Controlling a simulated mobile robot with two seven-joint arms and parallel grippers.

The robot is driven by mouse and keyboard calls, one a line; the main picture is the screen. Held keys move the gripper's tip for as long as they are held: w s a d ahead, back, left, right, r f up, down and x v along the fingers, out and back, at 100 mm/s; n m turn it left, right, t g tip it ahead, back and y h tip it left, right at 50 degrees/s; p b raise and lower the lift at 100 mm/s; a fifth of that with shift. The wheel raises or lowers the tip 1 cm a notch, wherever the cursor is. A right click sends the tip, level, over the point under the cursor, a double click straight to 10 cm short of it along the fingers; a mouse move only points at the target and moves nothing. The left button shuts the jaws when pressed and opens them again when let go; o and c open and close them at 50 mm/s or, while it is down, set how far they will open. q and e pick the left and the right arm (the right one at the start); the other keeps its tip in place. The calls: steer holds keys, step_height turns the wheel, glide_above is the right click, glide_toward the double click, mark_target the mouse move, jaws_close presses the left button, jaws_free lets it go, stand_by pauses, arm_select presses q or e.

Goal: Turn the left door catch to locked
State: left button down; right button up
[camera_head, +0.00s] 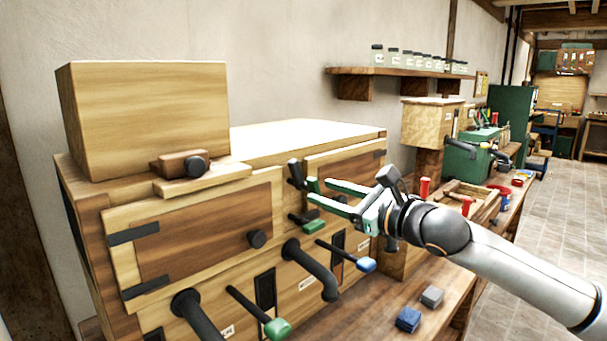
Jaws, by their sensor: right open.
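The left door (205,235) is a brown panel in a pale frame on the wooden cabinet, closed, with dark hinges at its left and a dark round knob (257,239). A brown block with a dark round end (195,167) sits on the ledge above it. A dark upright lever (296,173) stands between the left door and the right door (345,168); I cannot tell which part is the left catch. My right gripper (317,191) is open, its pale green fingers pointing left close to that lever. Contact cannot be told. My left gripper is not in view.
Dark curved bars (312,270) and rods with a green end (278,328) and a blue end (366,264) stick out below. A large wooden box (145,115) stands on top. Small blocks (408,319) lie on the bench. A tray with red-handled tools (470,205) is behind my arm.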

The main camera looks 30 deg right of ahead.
mark_target(310, 188)
steer(key=p+x, duration=0.2)
steer(key=x, duration=0.3)
steer(key=shift+w+a+r, duration=0.15)
steer(key=shift+w+r, duration=0.05)
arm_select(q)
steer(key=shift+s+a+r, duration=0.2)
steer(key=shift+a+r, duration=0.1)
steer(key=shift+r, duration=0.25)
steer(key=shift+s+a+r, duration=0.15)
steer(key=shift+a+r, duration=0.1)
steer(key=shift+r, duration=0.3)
arm_select(e)
steer(key=shift+w+a+f, duration=0.2)
steer(key=shift+w, duration=0.45)
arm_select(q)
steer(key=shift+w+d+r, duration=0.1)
arm_select(e)
jaws_close()
